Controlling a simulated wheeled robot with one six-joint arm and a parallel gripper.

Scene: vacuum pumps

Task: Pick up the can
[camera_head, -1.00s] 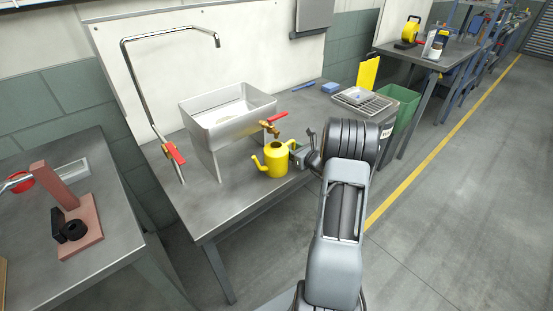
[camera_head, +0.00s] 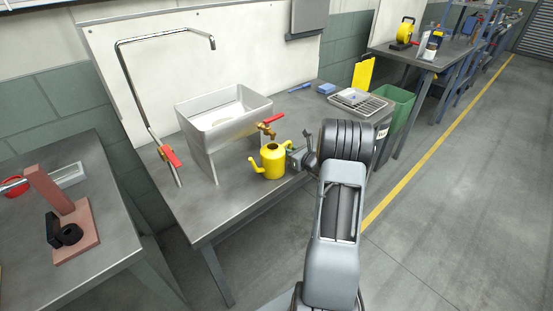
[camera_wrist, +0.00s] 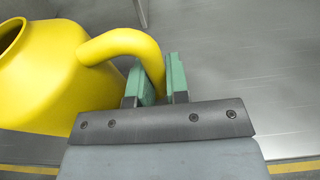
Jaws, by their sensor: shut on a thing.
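The can is a yellow watering can (camera_head: 272,162) with a spout and a handle, upright at the front edge of the grey workbench, right below the sink's brass tap. In the wrist view the can (camera_wrist: 45,75) fills the left side, with its dark round opening at the far left. My gripper (camera_wrist: 163,78) has its green finger pads shut on the can's curved yellow handle. In the head view my gripper (camera_head: 294,157) is at the can's right side, partly hidden by my wrist. I cannot tell whether the can touches the bench.
A metal sink (camera_head: 222,119) with red-handled taps stands on the workbench (camera_head: 225,205) behind the can. A tray (camera_head: 365,106) lies to the right, near a green bin (camera_head: 398,107). A second table (camera_head: 110,250) with a reddish stand is at the left. Bench space in front of the sink is clear.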

